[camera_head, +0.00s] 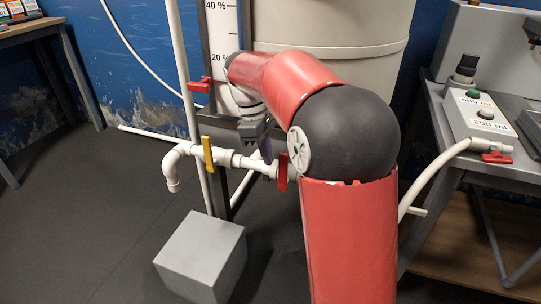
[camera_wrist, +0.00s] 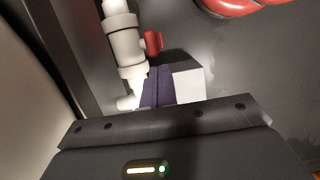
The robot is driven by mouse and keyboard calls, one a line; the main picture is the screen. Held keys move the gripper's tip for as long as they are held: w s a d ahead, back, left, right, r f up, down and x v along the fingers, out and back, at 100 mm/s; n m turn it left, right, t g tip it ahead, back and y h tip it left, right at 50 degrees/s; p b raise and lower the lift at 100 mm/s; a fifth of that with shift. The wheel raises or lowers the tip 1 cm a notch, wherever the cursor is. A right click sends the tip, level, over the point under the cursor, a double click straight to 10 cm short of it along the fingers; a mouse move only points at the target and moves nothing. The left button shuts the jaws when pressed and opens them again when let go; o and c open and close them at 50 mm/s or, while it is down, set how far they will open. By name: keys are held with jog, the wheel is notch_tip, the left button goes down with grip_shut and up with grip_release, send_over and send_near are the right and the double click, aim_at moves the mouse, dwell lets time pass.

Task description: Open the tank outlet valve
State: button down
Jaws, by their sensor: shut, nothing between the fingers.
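White piping runs low in front of the large pale tank (camera_head: 335,35). On it, a red valve handle (camera_head: 282,172) stands upright at the right end, across the pipe, and a yellow handle (camera_head: 208,154) stands upright further left. Another red handle (camera_head: 200,85) lies roughly level higher up by the gauge. No label shows which is the tank outlet valve. My gripper (camera_head: 265,150) is shut and empty, its purple fingers just left of the lower red handle. In the wrist view the fingers (camera_wrist: 158,86) are together beside the white pipe (camera_wrist: 127,45), apart from a red handle (camera_wrist: 153,43).
At right, a bench holds a control box (camera_head: 478,115) with buttons and a hose ending in a red-handled tap (camera_head: 496,157). A table (camera_head: 35,28) stands at far left. Floor at left is clear.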

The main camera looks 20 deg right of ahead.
jog(key=shift+s+d, duration=0.3)
jog(key=shift+d, duration=0.05)
dwell(0.3)
jog(key=shift+s+d+y, duration=0.15)
jog(key=shift+d+y, duration=0.1)
jog(key=shift+y, duration=0.05)
